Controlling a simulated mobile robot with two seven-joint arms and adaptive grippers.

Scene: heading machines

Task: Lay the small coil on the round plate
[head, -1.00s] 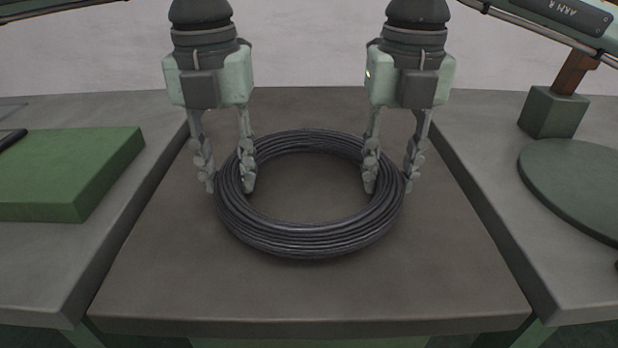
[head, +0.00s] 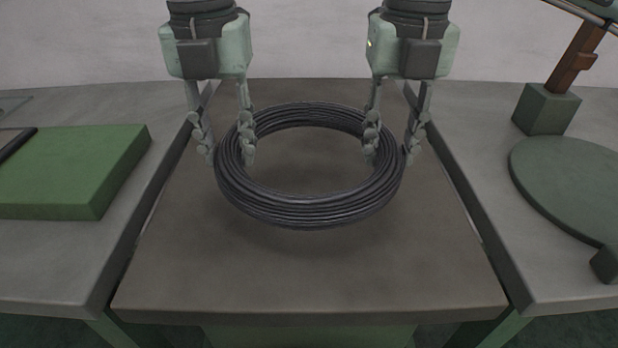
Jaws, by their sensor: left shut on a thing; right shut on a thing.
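The coil (head: 308,214) is a ring of dark grey wire. It is held level a little above the middle table, with a shadow on the table below it. My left gripper (head: 227,158) is shut on the coil's left side, one finger inside the ring and one outside. My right gripper (head: 389,158) is shut on the coil's right side in the same way. The round plate (head: 575,185) is a flat green disc on the right table, cut off by the picture's right edge. It looks empty where it shows.
The middle table (head: 310,285) is bare below the coil. A green block (head: 75,170) with a dark bar (head: 14,144) lies on the left table. A green block with a brown post (head: 546,110) stands behind the plate. A dark piece (head: 605,264) sits at the plate's front edge.

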